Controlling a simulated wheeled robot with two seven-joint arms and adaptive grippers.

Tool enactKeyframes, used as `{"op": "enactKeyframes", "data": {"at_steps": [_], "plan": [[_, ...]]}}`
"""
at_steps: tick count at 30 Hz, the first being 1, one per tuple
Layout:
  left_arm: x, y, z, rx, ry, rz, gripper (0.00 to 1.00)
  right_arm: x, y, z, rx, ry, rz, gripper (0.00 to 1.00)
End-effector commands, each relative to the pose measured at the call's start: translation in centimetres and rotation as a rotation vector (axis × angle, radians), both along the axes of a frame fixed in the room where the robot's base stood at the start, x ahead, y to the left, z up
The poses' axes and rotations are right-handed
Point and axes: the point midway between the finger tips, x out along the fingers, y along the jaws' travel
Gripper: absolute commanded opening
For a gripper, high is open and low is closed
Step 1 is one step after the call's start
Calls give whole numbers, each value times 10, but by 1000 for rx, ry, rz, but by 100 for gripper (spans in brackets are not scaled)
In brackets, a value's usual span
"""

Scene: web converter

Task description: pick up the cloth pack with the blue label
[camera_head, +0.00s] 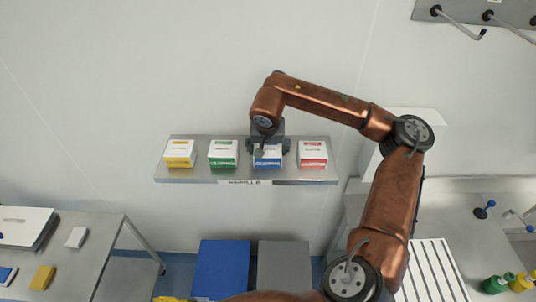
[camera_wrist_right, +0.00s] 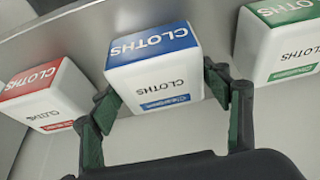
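The cloth pack with the blue label (camera_head: 267,161) stands on the wall shelf, third from the left in the head view. In the right wrist view the blue-label pack (camera_wrist_right: 155,65) is a white box with a blue CLOTHS band, in the middle. My right gripper (camera_head: 268,147) is over this pack from above. In the wrist view its two fingers (camera_wrist_right: 163,110) are spread wide, one on each side of the pack and very close to it. I cannot tell whether they touch it. My left gripper is not in view.
Packs with yellow (camera_head: 179,154), green (camera_head: 223,154) and red (camera_head: 312,155) labels stand on the same steel shelf (camera_head: 200,178). The red (camera_wrist_right: 45,95) and green (camera_wrist_right: 280,45) packs flank the fingers in the wrist view. A steel table (camera_head: 95,250) stands lower left.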

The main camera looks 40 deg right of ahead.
Motion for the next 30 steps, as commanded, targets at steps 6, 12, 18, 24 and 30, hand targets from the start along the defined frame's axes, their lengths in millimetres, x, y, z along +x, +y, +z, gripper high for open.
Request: {"op": "enactKeyframes", "data": {"at_steps": [6, 12, 18, 24, 30], "plan": [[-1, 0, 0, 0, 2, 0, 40, 0, 0, 0, 0, 0, 0, 53], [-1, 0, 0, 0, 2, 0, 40, 0, 0, 0, 0, 0, 0, 40], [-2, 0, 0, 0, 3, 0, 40, 0, 0, 1, 0, -1, 0, 36], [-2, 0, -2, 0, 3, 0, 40, 1, 0, 4, 0, -3, 0, 36], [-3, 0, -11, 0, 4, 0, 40, 2, 1, 25, 0, -6, 1, 36]]}}
